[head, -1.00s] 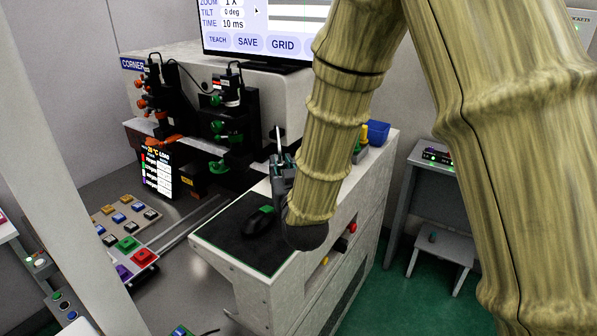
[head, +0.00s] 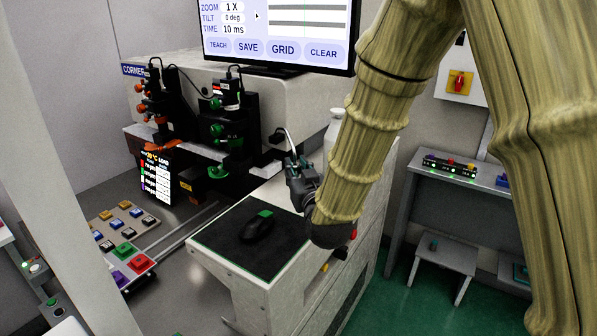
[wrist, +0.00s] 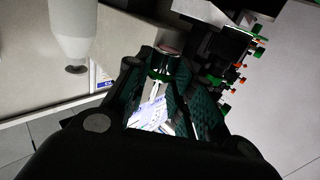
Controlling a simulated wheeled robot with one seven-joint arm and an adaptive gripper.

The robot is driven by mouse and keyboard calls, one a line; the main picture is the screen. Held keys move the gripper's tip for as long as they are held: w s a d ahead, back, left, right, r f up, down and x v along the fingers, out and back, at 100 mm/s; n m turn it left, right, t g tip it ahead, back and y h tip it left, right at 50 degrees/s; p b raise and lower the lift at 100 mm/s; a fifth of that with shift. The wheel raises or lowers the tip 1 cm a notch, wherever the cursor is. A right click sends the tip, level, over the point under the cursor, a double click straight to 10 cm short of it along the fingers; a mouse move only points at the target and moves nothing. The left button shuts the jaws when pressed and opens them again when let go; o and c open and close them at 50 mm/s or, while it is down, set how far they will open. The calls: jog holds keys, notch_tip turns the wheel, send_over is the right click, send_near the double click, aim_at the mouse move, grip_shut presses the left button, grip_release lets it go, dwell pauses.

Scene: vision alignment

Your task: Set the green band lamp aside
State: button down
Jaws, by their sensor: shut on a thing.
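My gripper (head: 303,172) is shut on the green band lamp and holds it above the cabinet top, behind the mouse pad. In the head view the lamp shows as a thin, bent silvery stem (head: 289,138) with a small dark head tipped to the left. In the wrist view the lamp's green band (wrist: 158,76) and pale stem sit between the two fingers, with a dark round end beyond. The fingers hide part of the lamp, and whether its lower end touches anything cannot be told.
A black mouse (head: 257,229) lies on a dark pad (head: 222,240) in front of my gripper. Alignment stages with orange knobs (head: 143,108) and green knobs (head: 216,130) stand to the left. A white bottle (head: 334,122) stands close behind my arm. A monitor (head: 280,35) is above.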

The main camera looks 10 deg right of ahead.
jog(key=shift+w+d+r, duration=0.1)
jog(key=shift+d+r, duration=0.05)
jog(key=shift+d, duration=0.2)
jog(key=c, duration=1.4)
grip_release()
jog(key=shift+d, duration=0.1)
jog(key=shift+o, duration=1)
jog(key=shift+d, duration=0.2)
jog(key=shift+a, duration=0.3)
jog(key=s+d, duration=0.1)
jog(key=s, duration=0.6)
jog(key=shift+s, duration=0.25)
jog(key=shift+d, duration=0.1)
